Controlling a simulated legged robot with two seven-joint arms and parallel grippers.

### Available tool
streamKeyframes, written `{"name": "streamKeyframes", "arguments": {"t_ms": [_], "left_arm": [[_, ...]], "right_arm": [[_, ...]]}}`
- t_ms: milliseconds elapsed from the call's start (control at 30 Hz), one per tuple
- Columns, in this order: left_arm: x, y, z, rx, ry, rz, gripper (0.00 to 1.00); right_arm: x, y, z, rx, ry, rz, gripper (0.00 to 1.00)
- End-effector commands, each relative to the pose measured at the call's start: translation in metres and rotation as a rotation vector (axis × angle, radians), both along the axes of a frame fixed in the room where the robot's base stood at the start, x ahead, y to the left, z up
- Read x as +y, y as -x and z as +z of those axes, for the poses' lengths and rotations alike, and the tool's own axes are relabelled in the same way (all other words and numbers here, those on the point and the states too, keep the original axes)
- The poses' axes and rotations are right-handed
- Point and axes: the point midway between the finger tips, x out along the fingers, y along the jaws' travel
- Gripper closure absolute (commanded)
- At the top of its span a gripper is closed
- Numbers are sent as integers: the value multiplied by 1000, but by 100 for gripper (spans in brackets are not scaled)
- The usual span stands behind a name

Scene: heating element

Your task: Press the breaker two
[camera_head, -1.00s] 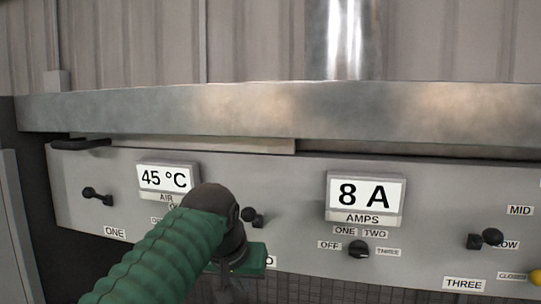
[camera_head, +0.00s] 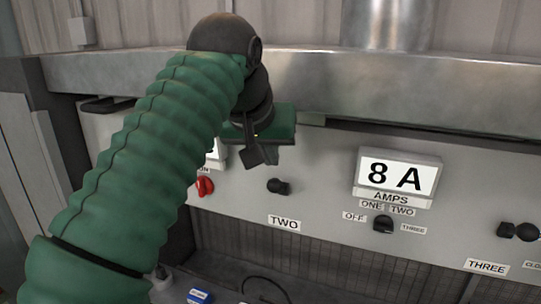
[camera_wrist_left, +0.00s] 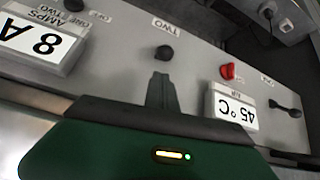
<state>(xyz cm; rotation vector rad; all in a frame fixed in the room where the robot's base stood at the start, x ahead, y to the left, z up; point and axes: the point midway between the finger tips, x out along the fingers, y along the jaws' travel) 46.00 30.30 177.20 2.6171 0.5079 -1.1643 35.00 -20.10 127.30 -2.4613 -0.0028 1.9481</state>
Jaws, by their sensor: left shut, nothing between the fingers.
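The breaker two is a black knob (camera_head: 278,187) on the grey panel, above the TWO label (camera_head: 284,223). It also shows in the left wrist view (camera_wrist_left: 164,52), near the TWO label there. My left gripper (camera_head: 258,156) is shut and empty, up and to the left of the knob in the head view. In the left wrist view its dark fingers (camera_wrist_left: 160,88) point toward the knob, with a gap in the picture between them. My right gripper is not in view.
A red knob (camera_head: 205,186) sits left of breaker two. The 8 A display (camera_head: 397,175) and a black selector (camera_head: 383,224) are to the right. A metal ledge (camera_head: 330,90) runs above the panel. A blue object (camera_head: 199,296) lies below.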

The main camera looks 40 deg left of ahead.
Motion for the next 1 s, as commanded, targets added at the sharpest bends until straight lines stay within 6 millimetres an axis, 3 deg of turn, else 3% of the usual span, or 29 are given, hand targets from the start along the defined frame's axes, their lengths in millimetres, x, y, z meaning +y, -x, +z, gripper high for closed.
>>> {"name": "streamKeyframes", "arguments": {"t_ms": [200, 400, 800, 1000], "left_arm": [[10, -27, -33, 4, 1, 0, 100], [15, -42, -50, 0, 0, 0, 100], [15, -46, -55, -2, 0, -1, 100], [15, -50, -60, -56, -13, -1, 100]], "right_arm": [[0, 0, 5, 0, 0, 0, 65], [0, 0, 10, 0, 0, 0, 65], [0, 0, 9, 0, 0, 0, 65], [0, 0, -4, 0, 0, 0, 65]]}}
